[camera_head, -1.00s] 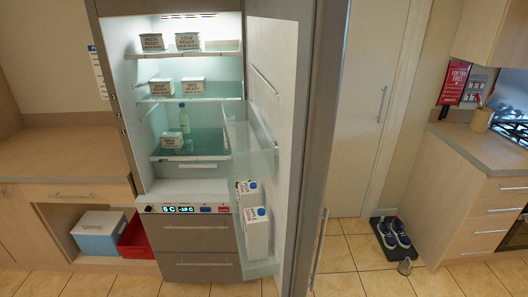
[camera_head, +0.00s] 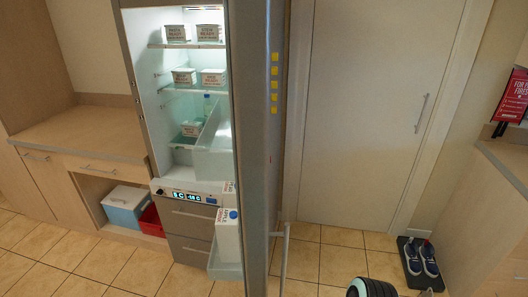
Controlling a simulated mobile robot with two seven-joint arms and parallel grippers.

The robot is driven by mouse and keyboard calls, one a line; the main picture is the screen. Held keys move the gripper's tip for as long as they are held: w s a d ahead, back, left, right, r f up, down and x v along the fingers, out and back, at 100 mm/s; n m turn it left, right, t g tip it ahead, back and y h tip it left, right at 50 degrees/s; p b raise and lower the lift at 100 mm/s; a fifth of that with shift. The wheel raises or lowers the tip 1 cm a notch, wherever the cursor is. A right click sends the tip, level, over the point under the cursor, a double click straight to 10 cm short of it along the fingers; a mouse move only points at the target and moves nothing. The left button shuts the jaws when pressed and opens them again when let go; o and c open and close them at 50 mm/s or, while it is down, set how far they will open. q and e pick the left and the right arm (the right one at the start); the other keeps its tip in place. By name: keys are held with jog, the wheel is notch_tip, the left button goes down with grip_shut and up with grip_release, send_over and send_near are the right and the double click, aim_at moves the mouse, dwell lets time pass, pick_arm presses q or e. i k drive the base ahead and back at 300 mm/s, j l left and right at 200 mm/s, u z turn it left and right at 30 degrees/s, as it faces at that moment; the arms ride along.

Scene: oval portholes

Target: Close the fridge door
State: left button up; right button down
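The fridge (camera_head: 135,60) stands in the middle left with its lit inside showing. Its door (camera_head: 255,150) is swung open and is seen nearly edge-on, hiding the right part of the shelves. The door handle (camera_head: 283,255) is a vertical bar low on the door's outer side. No gripper fingers are in view.
Labelled boxes (camera_head: 184,76) and a bottle sit on the fridge shelves. A wooden counter (camera_head: 80,128) stands left. A closed room door (camera_head: 365,110) is behind the fridge door. Shoes (camera_head: 421,260) lie on a mat at right. The tiled floor between is clear.

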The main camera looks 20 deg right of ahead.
aim_at(249, 23)
jog(key=i+l, duration=0.2)
jog(key=l, duration=0.2)
jog(key=i+l+u, duration=0.1)
jog(key=i+l, duration=0.35)
jog(key=l, duration=0.3)
